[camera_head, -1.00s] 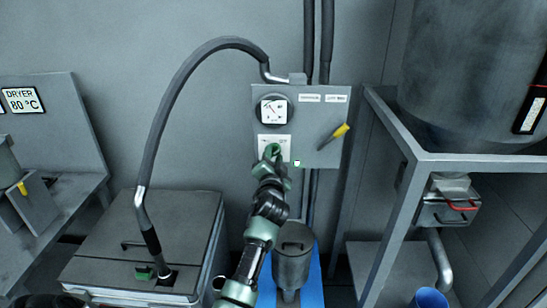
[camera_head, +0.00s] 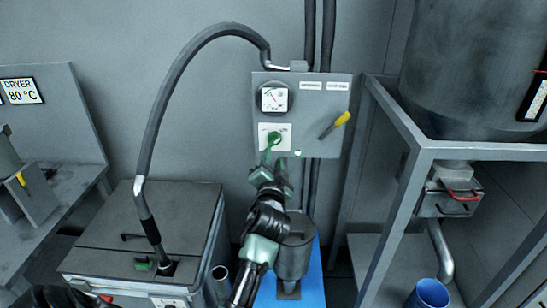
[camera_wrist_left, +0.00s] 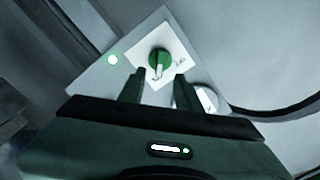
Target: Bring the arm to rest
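My left gripper (camera_head: 267,160) is in front of the lower left of a grey wall panel (camera_head: 322,112). In the left wrist view its two fingers stand apart with nothing between them, so the gripper (camera_wrist_left: 159,78) is open. A green rotary knob (camera_head: 274,138) on a white plate is just beyond the fingertips. The knob also shows in the left wrist view (camera_wrist_left: 160,60), apart from the fingers. A small green lamp (camera_head: 297,153) glows beside the plate. My right gripper is not seen.
The panel also carries a gauge (camera_head: 274,98) and a yellow-handled lever (camera_head: 342,119). A grey canister (camera_head: 293,252) stands below my arm on a blue base. A lidded box with a hose (camera_head: 155,130) is at left. A metal frame (camera_head: 395,215) with a large tank stands at right.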

